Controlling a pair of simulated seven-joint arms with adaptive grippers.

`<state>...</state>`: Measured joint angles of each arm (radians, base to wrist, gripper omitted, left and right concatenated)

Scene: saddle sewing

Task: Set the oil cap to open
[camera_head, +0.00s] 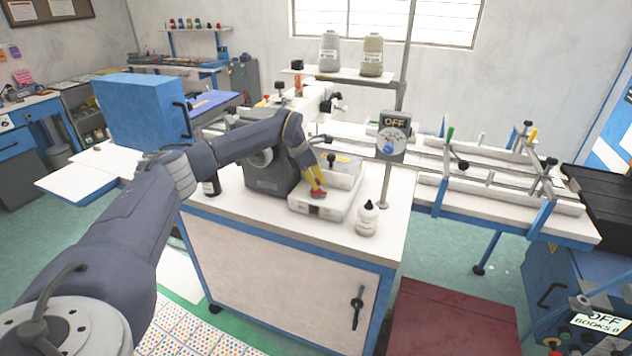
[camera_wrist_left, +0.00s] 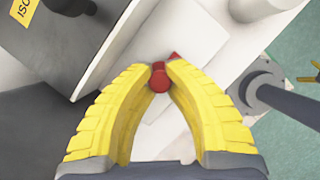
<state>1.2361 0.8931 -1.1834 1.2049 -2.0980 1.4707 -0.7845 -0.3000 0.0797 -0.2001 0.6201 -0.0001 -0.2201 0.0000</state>
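The oil cap (camera_head: 318,194) is a small red part on the white front base of the sewing machine (camera_head: 345,190). In the left wrist view the red cap (camera_wrist_left: 159,79) sits between the yellow fingertips, with a pointed red bit just beyond them. My left gripper (camera_head: 316,189) reaches down to it from above. Its two yellow fingers (camera_wrist_left: 161,72) are drawn together around the red cap and appear to touch it on both sides. The fingers partly hide the cap, so its turned position cannot be told. My right gripper is not in view.
A white bottle with a black tip (camera_head: 367,218) stands right of the machine base. A post carries a dial sign reading OFF (camera_head: 393,136). A dark bottle (camera_head: 211,184) stands left of the machine.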

